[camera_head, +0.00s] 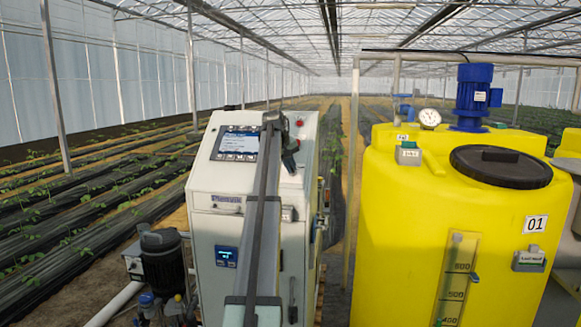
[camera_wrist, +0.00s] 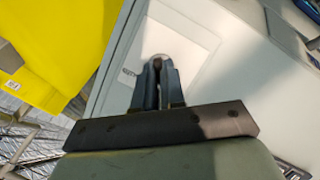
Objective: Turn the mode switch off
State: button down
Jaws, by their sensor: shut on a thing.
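The white control cabinet (camera_head: 226,187) stands in the middle of the head view with a sloped panel on top. My gripper (camera_head: 289,150) is at the right part of that panel. In the wrist view, the two dark fingers of my gripper (camera_wrist: 158,68) are close together, with their tips at the pale panel face. They are shut on a small rounded grey piece, the mode switch knob (camera_wrist: 160,57), which shows just past the fingertips. Most of the knob is hidden by the fingers, so its pointing direction cannot be told. A small dark label (camera_wrist: 128,72) is left of the fingers.
A lit screen (camera_head: 239,143) is left of my gripper on the panel, and a red button (camera_head: 299,123) is just above it. A yellow tank (camera_head: 400,220) with a black lid (camera_head: 500,166) stands to the right. A pump (camera_head: 163,260) stands at lower left.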

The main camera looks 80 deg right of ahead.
jog(key=shift+n, duration=0.6)
jog(key=shift+w+g, duration=0.1)
jog(key=shift+g, duration=0.2)
jog(key=c, duration=1.2)
grip_release()
jog(key=shift+a, duration=0.1)
jog(key=v, duration=1.3)
jog(key=shift+a+r, duration=0.25)
jog(key=shift+a, duration=0.1)
